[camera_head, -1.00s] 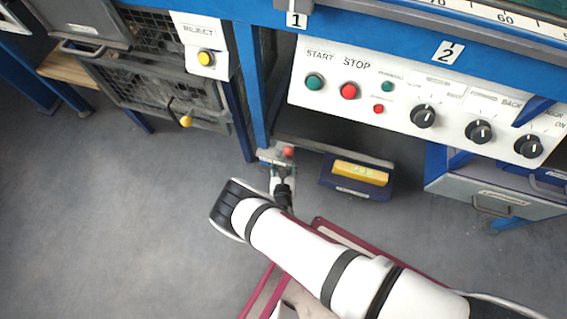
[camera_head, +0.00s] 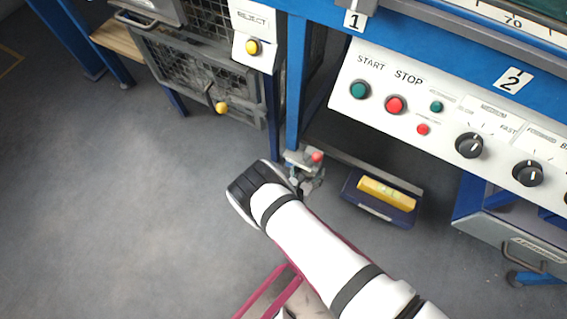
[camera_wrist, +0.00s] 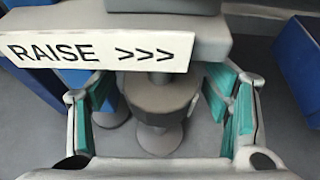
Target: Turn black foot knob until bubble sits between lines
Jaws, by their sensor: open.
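The dark grey foot knob (camera_wrist: 160,98) shows in the wrist view as a short cylinder on a stem, below the "RAISE >>>" label (camera_wrist: 95,52) and above a round foot. My gripper (camera_wrist: 162,112) is open, its teal pads on either side of the knob with a visible gap at each side. I cannot tell how far the pads reach along it. In the head view my gripper (camera_head: 309,183) is small and partly hidden by my arm, near the bench leg.
A red ball (camera_head: 317,157) sits just above my gripper. The blue bench leg (camera_head: 293,110) stands close behind. A control panel (camera_head: 445,120) with buttons and dials overhangs the right. Wire-mesh boxes (camera_head: 195,70) stand at left. The floor (camera_head: 110,220) at left is clear.

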